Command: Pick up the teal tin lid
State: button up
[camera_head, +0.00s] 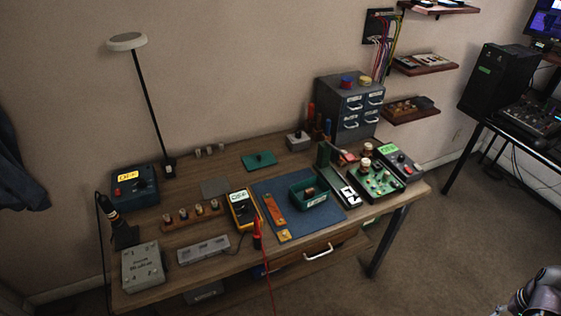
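The teal tin lid (259,160) is a small flat rectangular piece, lying on the wooden workbench (232,158) towards the back middle. A small raised bump shows on its top. An open teal tin (312,196) with a pale label stands on the blue mat (330,214), in front and to the right of the lid, with small items inside. Part of my own arm shows at the bottom right corner, far from the lid. My gripper's fingers are not visible.
A grey drawer cabinet (352,112) and a small grey box (298,141) stand right of the lid. A yellow multimeter (241,210) lies in front, and a grey plate (214,187) lies front-left. A tall lamp (146,90) rises at back left. Bare wood surrounds the lid.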

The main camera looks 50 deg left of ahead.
aim_at(256, 160)
jog(key=z, duration=0.6)
jog(key=k, duration=1.3)
jog(key=u, duration=4.05)
jog(key=i, duration=0.1)
jog(key=z, duration=2.8)
jog(key=i, duration=0.3)
